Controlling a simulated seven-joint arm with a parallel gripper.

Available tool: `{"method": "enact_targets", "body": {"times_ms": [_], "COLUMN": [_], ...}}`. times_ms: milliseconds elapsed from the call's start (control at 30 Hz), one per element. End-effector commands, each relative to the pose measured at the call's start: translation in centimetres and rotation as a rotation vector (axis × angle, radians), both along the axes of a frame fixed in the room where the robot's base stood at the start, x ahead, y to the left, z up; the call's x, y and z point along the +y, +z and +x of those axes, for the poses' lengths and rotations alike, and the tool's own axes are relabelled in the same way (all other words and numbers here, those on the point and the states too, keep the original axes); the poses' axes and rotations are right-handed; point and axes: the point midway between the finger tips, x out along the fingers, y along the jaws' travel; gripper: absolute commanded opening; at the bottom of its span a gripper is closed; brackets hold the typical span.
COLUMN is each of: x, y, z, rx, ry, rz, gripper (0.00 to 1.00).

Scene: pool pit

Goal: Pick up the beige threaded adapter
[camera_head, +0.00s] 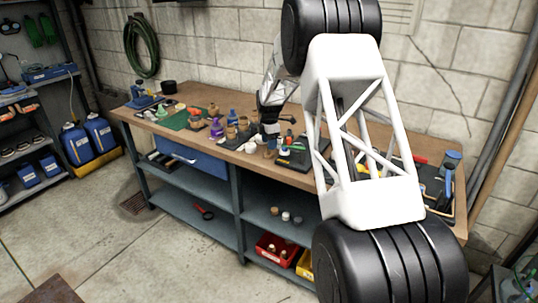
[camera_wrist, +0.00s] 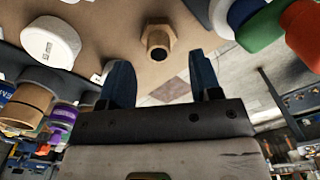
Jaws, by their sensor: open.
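A beige-brown fitting with a hex collar and a round hollow end, which looks like the threaded adapter (camera_wrist: 158,40), is on the tan bench top in the wrist view. It lies just beyond the fingertips, in line with the gap between them. My gripper (camera_wrist: 160,58) has its two dark blue fingers apart, with nothing between them. In the head view my gripper is low over the bench, partly hidden among small parts. A small tan piece near it (camera_head: 270,149) may be the same adapter; it is too small to tell.
A white round cap (camera_wrist: 50,41) lies left of the adapter in the wrist view. Green (camera_wrist: 262,27) and orange-red (camera_wrist: 302,28) parts are close on the right. The bench (camera_head: 190,92) is crowded.

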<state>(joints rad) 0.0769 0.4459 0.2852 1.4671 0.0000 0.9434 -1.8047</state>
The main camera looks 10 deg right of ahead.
Motion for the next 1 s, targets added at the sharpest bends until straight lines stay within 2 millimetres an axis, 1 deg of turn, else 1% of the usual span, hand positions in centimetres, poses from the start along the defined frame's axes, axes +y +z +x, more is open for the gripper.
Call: {"method": "enact_targets", "body": {"times_ms": [200, 333, 467, 933, 967, 1000], "x": [0.0, 0.0, 0.0, 0.0, 0.0, 0.0], "y": [-2.6, -3.5, -3.8, -3.8, -3.8, -3.8], "z": [0.1, 0.1, 0.1, 0.1, 0.1, 0.1], "rx": [0.001, 0.000, 0.000, 0.000, 0.000, 0.000], "ry": [0.000, 0.000, 0.000, 0.000, 0.000, 0.000], "rz": [0.000, 0.000, 0.000, 0.000, 0.000, 0.000], "gripper": [0.58, 0.58, 0.58, 0.58, 0.57, 0.50]}}
